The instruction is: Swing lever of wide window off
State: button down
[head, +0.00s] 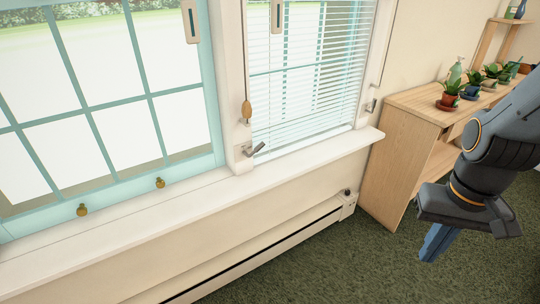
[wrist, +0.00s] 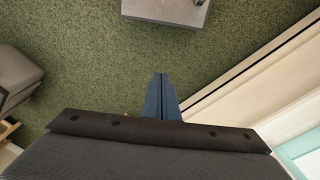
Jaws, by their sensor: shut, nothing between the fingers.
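The wide window (head: 110,105) with a teal frame fills the left of the head view. A grey lever (head: 254,150) sits on the white post at its right side, beside the narrower window with blinds; its handle points to the right. A second small lever (head: 371,104) is on the far side of the narrower window. My gripper (head: 432,252) is at the right in the head view, pointing down over the carpet, well apart from both levers. Its blue fingers are together and empty, and they also show in the wrist view (wrist: 160,82).
A white sill (head: 190,198) juts out below the windows, with a baseboard heater (head: 265,245) under it. A wooden cabinet (head: 395,150) with potted plants stands right of the windows. Brass knobs (head: 160,183) are on the wide window's lower frame. Green carpet (head: 330,270) is clear in front.

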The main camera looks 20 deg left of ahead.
aim_at(261, 148)
jog(key=w+a+f+n+t+y+b, duration=0.1)
jog(key=w+a+f+n+t+b, duration=0.2)
jog(key=w, duration=0.5)
jog(key=w+a+f+n+t+b, duration=0.1)
jog(key=w+f+t+b, duration=0.1)
jog(key=w+f+b, duration=0.45)
jog(key=w+a+f+n+t+y+b, duration=0.1)
jog(key=w+a+f+n+t+b, duration=0.15)
jog(key=w, duration=0.75)
jog(key=w+a+f+n+t+y+b, duration=0.3)
jog(key=w+a+n+t+y+b, duration=0.15)
jog(key=w+a+b, duration=0.6)
jog(key=s+a+f+n+g+y+b, duration=0.1)
jog(key=s+a+n+y+b, duration=0.1)
jog(key=a+n+y+b, duration=0.2)
jog(key=s+a+f+n+g+y+b, duration=0.1)
jog(key=s+a+n+g+y+b, duration=0.1)
jog(key=a+n+y+b, duration=0.3)
jog(key=shift+s+a+f+n+y+b, duration=0.3)
jog(key=shift+a+y+b, duration=1.45)
jog(key=shift+a+y, duration=1.55)
jog(key=shift+w+a, duration=0.1)
jog(key=b+x, duration=0.3)
jog(key=x, duration=1)
jog(key=shift+a+b, duration=0.4)
jog(key=shift+a, duration=0.05)
jog(key=shift+a+r+n+g, duration=0.1)
jog(key=shift+r+n+g, duration=0.05)
jog(key=shift+n+g, duration=0.2)
